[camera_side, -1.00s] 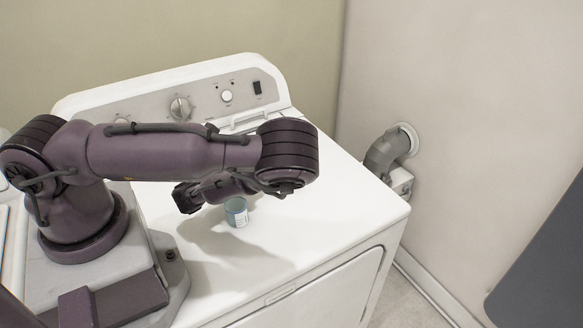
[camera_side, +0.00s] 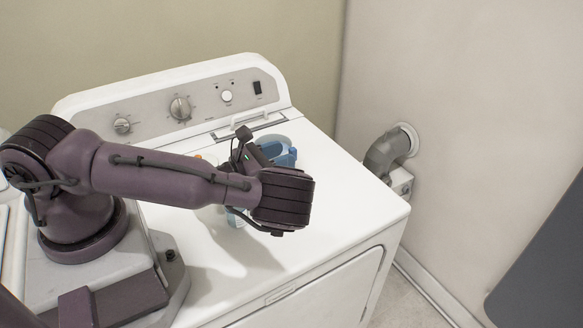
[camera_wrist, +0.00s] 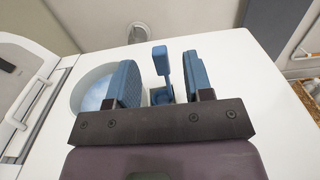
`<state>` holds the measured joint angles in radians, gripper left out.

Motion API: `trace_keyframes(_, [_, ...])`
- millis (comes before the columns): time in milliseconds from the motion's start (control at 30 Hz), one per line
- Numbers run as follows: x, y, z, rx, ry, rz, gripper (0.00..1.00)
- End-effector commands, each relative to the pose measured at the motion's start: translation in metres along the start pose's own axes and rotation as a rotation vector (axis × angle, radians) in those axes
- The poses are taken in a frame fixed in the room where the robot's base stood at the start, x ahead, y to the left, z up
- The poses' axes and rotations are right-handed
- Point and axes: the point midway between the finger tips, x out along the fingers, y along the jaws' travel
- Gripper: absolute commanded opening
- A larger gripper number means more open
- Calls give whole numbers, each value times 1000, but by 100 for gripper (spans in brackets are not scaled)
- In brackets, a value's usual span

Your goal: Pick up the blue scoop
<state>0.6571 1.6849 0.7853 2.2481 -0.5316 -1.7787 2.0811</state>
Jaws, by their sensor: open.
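The blue scoop (camera_wrist: 162,66) shows in the wrist view, with its narrow part upright and a wider blue part low down. It lies between the two blue fingers of my gripper (camera_wrist: 163,80), with gaps visible on both sides. My gripper is open, and its dark mount hides the near end of the scoop. I cannot tell scoop from blue fingers there.
A round white tub (camera_wrist: 86,88) with pale blue inside sits left of the scoop in the wrist view. The white machine top (camera_side: 340,205) is clear toward the right. A control panel (camera_side: 180,107) rises behind.

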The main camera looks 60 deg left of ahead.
Motion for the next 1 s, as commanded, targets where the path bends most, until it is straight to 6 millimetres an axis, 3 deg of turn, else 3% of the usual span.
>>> trace_keyframes(400, [50, 0, 6, -2, -1, 0, 47])
trace_keyframes(667, [53, 0, 6, -2, 1, 0, 47])
trace_keyframes(900, [53, 0, 6, -2, 1, 0, 0])
trace_keyframes(1000, [53, 0, 6, -2, 1, 0, 0])
